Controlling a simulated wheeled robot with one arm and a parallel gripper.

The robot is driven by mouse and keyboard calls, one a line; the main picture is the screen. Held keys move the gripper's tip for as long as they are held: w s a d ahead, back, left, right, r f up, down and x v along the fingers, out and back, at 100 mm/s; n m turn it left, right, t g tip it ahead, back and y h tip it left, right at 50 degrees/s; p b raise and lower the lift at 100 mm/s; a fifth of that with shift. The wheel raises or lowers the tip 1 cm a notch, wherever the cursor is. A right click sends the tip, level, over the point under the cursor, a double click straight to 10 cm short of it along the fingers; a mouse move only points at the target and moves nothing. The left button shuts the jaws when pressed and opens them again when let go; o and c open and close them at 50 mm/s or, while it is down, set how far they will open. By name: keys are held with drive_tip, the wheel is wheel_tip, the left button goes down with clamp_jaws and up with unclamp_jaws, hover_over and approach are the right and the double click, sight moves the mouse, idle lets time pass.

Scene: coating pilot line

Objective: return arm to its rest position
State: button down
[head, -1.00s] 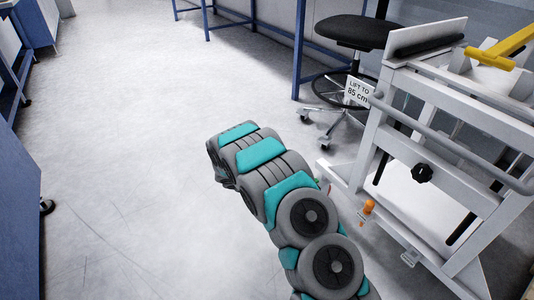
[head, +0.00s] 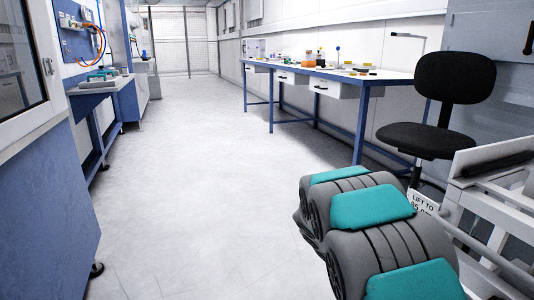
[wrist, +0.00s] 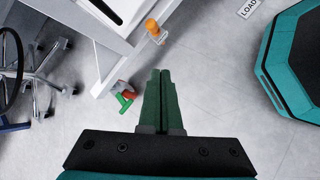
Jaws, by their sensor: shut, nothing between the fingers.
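My gripper (wrist: 161,82) shows in the wrist view with its two dark green fingers together and nothing between them. It points down over the pale floor, beside the lower frame of a white metal stand (wrist: 108,47). My arm, grey with teal pads, fills the lower right of the head view, and its gripper end is hidden there. A teal-edged part of my own body is at the right of the wrist view.
The white stand (head: 494,180) and a black chair (head: 440,110) are close on the right. A workbench (head: 335,76) runs along the right wall, and blue cabinets (head: 45,200) line the left. An orange knob (wrist: 152,26) and a green-and-red fitting (wrist: 124,97) are near my fingers. The middle aisle is clear.

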drive_tip(key=s+a+r+m+y, duration=0.2)
drive_tip(key=s+a+r+m, duration=0.1)
drive_tip(key=s, duration=0.7)
drive_tip(key=s+a+r+m+y+p, duration=0.1)
drive_tip(key=s+a+r+m+y, duration=0.2)
drive_tip(key=s+a, duration=0.3)
drive_tip(key=s+a+r+m+g+y+p, duration=0.1)
drive_tip(key=s+a+r+m, duration=0.3)
drive_tip(key=s, duration=1)
drive_tip(key=shift+s+a+r+y, duration=0.3)
drive_tip(key=shift+a+r+y, duration=0.15)
drive_tip(key=shift+r+y, duration=0.45)
drive_tip(key=shift+d+m, duration=0.15)
drive_tip(key=shift+m, duration=0.15)
